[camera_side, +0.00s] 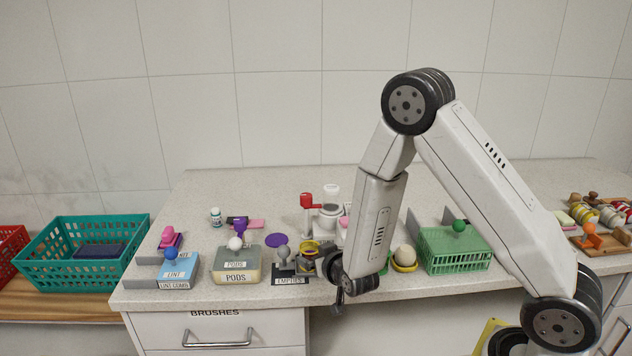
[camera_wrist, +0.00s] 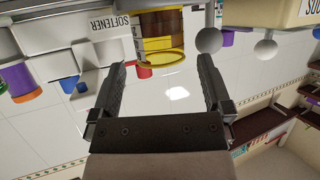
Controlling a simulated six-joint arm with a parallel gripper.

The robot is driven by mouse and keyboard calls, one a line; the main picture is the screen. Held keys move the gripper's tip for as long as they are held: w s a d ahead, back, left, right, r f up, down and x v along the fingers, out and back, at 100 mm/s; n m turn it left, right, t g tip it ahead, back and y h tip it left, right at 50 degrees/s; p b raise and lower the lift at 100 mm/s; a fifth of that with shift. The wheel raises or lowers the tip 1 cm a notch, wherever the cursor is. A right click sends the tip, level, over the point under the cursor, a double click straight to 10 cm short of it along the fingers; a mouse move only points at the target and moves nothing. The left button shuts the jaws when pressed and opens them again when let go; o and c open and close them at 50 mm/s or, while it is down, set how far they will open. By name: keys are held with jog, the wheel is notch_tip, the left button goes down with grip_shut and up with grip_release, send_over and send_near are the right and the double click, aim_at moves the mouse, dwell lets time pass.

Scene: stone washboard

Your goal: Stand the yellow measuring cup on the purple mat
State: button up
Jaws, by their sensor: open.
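A yellow ringed thing (camera_side: 310,246), which looks like the yellow measuring cup, stands on the counter behind the EMPTIES stand, partly hidden. In the wrist view a yellow ring (camera_wrist: 152,64) shows ahead, between my fingers in the picture; I cannot tell its distance or whether it is the same thing. My gripper (camera_side: 341,297) hangs by the counter's front edge, to the right of the yellow thing. In the wrist view my gripper (camera_wrist: 163,65) is open with nothing between its fingers.
The EMPTIES stand (camera_side: 290,280) and PODS box (camera_side: 236,265) stand in front of the disc. A purple funnel-like thing (camera_side: 241,227) is left of it. A white-and-red device (camera_side: 328,215) stands behind.

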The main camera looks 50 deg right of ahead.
jog(key=shift+v, duration=2)
jog(key=shift+a, duration=0.1)
jog(key=shift+s+a+r+g+y, duration=0.15)
jog(key=shift+a+g+y, duration=0.4)
jog(key=shift+g+y, duration=0.15)
jog(key=s+a+r+n+g+y, duration=0.1)
jog(key=s+r+n+g, duration=0.1)
jog(key=s+g, duration=0.2)
jog(key=s+a+r+n+g+y, duration=0.1)
jog(key=s+g, duration=0.3)
jog(key=s, duration=0.5)
jog(key=shift+a+r+n+g+y, duration=0.3)
jog(key=shift+a+r+n+y, duration=0.05)
jog(key=shift+r+n+y, duration=0.4)
